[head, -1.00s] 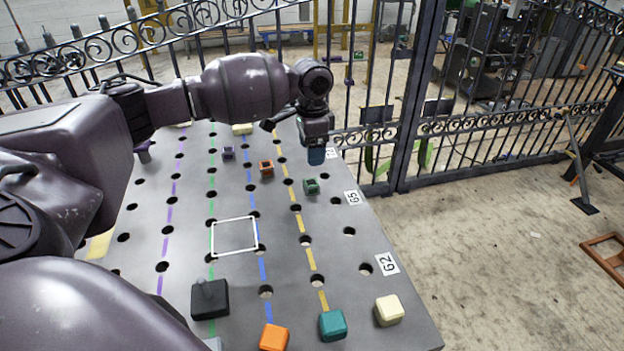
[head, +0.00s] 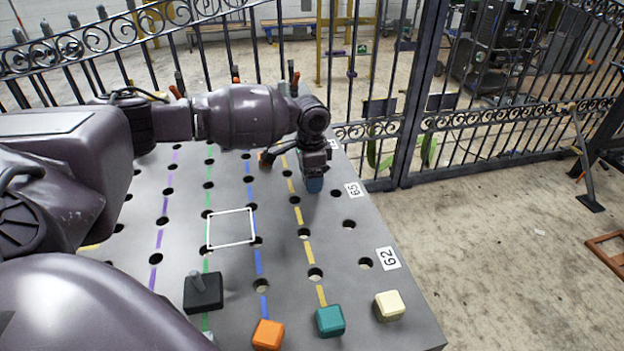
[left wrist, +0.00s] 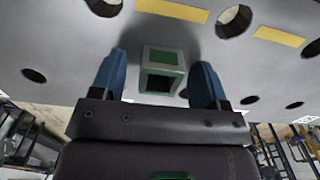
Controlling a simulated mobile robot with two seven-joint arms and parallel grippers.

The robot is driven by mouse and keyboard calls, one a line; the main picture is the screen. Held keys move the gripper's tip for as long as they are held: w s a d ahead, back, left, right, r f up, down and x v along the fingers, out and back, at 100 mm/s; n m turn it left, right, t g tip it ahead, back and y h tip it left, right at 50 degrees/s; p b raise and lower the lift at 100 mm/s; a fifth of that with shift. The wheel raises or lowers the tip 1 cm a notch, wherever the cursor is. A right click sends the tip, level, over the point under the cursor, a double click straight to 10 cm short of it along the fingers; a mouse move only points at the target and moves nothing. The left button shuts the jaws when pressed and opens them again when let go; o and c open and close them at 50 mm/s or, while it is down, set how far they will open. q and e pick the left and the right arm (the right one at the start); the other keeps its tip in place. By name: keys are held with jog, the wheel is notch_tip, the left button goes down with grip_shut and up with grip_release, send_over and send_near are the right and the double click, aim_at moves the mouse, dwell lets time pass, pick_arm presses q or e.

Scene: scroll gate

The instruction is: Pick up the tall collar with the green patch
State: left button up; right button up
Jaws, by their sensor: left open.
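In the left wrist view, a pale collar with a green patch (left wrist: 161,56) stands on the table between the two blue fingertips. A dark opening shows in its near face. My left gripper (left wrist: 160,78) is open, one finger on each side of the collar, with small gaps visible. In the head view, my left gripper (head: 314,183) is low over the table near the yellow dashed line and hides the collar. My right gripper is not in view.
Orange (head: 268,334), teal (head: 330,320) and cream (head: 389,306) blocks and a black block with a knob (head: 203,292) are at the near end. A metal gate (head: 410,140) stands behind the holed table (head: 345,265).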

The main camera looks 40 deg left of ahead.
pick_arm(q)
jog(key=c, duration=1.1)
jog(key=shift+r, duration=0.1)
